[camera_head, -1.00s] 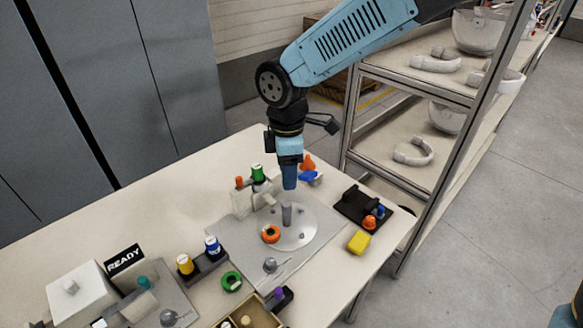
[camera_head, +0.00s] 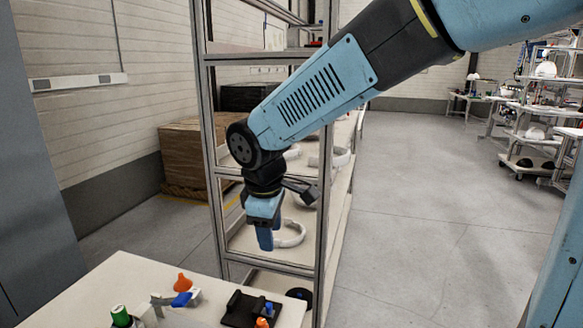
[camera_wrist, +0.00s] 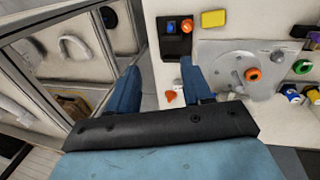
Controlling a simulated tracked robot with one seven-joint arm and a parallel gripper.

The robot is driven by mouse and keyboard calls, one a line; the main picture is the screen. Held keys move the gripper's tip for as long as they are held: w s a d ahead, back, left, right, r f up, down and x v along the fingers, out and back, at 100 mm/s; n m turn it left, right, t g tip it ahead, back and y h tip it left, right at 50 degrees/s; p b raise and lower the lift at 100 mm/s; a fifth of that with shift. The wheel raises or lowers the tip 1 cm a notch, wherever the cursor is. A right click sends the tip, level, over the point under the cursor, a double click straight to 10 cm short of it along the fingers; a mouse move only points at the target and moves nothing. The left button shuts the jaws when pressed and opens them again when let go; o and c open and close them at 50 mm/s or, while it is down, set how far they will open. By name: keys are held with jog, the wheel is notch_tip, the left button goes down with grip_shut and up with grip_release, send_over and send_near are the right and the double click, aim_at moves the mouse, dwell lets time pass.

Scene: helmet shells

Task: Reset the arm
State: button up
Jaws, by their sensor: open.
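My gripper (camera_head: 265,240) hangs from my blue arm near the back right corner of the table (camera_head: 110,280), in front of the shelf rack in the head view. In the wrist view its two blue fingers (camera_wrist: 160,88) stand wide apart with nothing between them. The gap lies over the table's edge, beside the floor and the rack.
A metal shelf rack (camera_head: 212,130) with white helmet shells (camera_head: 289,233) stands behind my gripper. A yellow block (camera_wrist: 213,18) shows in the wrist view. Open floor (camera_head: 440,240) lies right.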

jog(key=s+d+r+m+t, duration=0.1)
jog(key=s+d+r+m, duration=0.1)
jog(key=d+m, duration=0.3)
jog(key=s+d+r+m+t, duration=0.1)
jog(key=s+d+r+m, duration=0.2)
jog(key=d, duration=1)
jog(key=s+d+r+m+t, duration=0.1)
jog(key=s+d+m, duration=0.4)
jog(key=d, duration=0.5)
jog(key=r+m, duration=0.1)
jog(key=m, duration=0.1)
jog(key=shift+s+r+m, duration=0.15)
jog(key=shift+m, duration=0.15)
jog(key=shift+c, duration=0.7)
jog(key=shift+a, duration=0.1)
